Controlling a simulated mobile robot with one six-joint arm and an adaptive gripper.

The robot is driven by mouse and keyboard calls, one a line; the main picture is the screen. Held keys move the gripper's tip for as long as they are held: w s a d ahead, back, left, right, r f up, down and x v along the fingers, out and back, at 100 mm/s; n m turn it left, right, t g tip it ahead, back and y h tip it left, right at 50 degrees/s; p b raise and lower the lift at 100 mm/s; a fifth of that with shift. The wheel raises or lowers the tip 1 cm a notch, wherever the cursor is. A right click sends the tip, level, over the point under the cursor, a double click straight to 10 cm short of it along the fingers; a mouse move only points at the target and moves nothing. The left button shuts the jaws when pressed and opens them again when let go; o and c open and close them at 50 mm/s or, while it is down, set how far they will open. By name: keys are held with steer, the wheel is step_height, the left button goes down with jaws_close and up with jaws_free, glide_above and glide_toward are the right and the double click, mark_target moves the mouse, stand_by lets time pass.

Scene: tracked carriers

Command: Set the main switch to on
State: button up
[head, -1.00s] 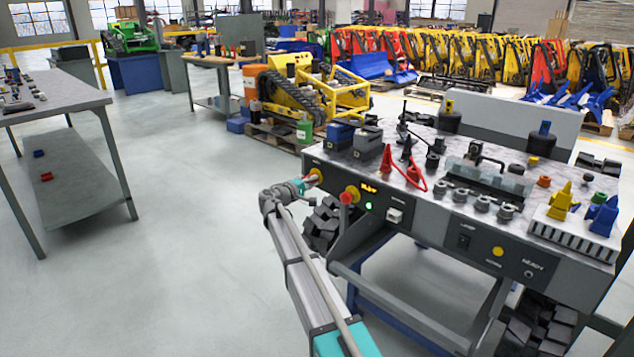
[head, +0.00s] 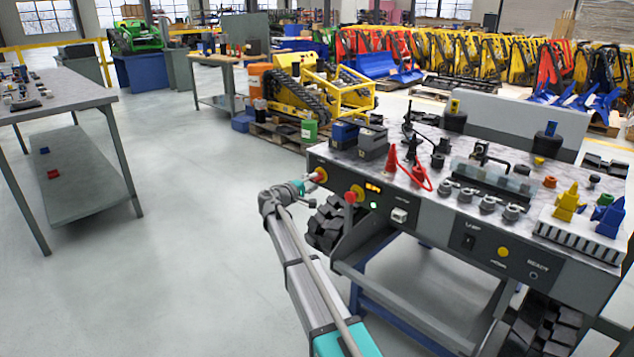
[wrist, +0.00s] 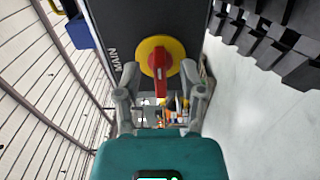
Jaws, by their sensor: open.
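The main switch (wrist: 160,58) is a red handle on a round yellow plate, on a dark panel beside the word MAIN. In the wrist view its handle runs up and down the picture, with its lower end between my fingers. My gripper (wrist: 159,80) is open, one finger on each side of the handle. I cannot tell whether either finger touches it. In the head view my gripper (head: 306,184) is at the left end of the carrier's front panel, by the red and yellow switch (head: 320,174), which it partly covers.
A red knob on yellow (head: 353,195), a lit display and a green light (head: 373,205) sit right of the switch. Black track (head: 327,224) lies below the panel. A grey table (head: 60,98) stands at left. The floor between is clear.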

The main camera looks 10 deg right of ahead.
steer(key=v, duration=1)
steer(key=s+d+f+m+g+y, duration=0.2)
steer(key=s+d+f+g+y, duration=0.15)
steer(key=s+d+f, duration=0.4)
steer(key=s+d+f+m+g+y, duration=0.2)
steer(key=s+d+f+g, duration=0.25)
steer(key=s, duration=0.55)
steer(key=s+a+f+m+g+y, duration=0.1)
steer(key=s+f+m+y, duration=0.3)
steer(key=s, duration=0.6)
steer(key=s+a+f+n+g+y, duration=0.15)
steer(key=s+y, duration=0.35)
steer(key=s, duration=0.5)
step_height(320, 180, up, 36)
steer(key=p, duration=3.7)
steer(key=shift+d+r+m, duration=0.2)
steer(key=shift+d+m, duration=0.1)
steer(key=shift+m, duration=0.05)
steer(key=shift+w+d, duration=0.1)
steer(key=shift+w, duration=0.1)
